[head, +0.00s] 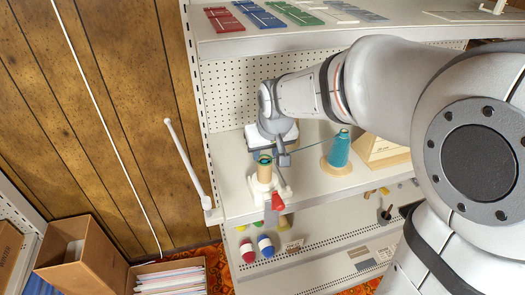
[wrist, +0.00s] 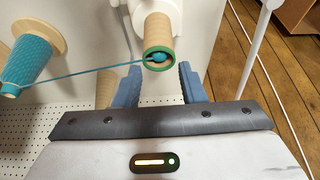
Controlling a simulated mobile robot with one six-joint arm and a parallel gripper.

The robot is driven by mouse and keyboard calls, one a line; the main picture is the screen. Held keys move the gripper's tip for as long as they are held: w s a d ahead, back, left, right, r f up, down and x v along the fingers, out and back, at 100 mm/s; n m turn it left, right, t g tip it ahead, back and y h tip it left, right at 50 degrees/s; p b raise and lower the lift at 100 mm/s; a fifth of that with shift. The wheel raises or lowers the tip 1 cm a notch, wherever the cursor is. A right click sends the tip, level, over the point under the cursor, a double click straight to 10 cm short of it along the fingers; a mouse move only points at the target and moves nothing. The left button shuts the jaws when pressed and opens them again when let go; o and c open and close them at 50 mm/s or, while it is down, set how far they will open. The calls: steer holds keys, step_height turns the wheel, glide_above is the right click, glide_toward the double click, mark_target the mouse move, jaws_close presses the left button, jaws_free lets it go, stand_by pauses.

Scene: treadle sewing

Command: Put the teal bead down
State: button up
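The teal bead (wrist: 158,57) sits in the mouth of a wooden post with a green rim (wrist: 158,36) in the wrist view. A teal thread (wrist: 85,72) runs from it to a teal thread cone (wrist: 25,62) on a wooden base. In the head view the post (head: 264,172) stands on the shelf, left of the cone (head: 339,150); the bead is too small to make out there. My gripper (wrist: 160,75) is open, its two blue-grey fingers apart with nothing gripped between them, close to the rim and bead. In the head view my gripper (head: 283,156) is just beside the post's top.
A red-tipped part (head: 278,201) lies at the post's foot, near the shelf's front edge. A wooden block (head: 380,152) stands right of the cone. A white rod (head: 187,160) sticks out left of the shelf. Spools (head: 266,246) sit on the shelf below.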

steer(key=shift+r, duration=0.1)
steer(key=shift+r+p, duration=0.25)
steer(key=shift+p, duration=0.15)
steer(key=b+v, duration=0.2)
steer(key=v, duration=1)
steer(key=s+d+f+m+h, duration=0.1)
steer(key=s+d+f+m, duration=0.2)
steer(key=s+d+f, duration=0.8)
steer(key=s+d, duration=0.1)
steer(key=s, duration=0.3)
steer(key=shift+f+g, duration=0.3)
steer(key=shift+g, duration=0.1)
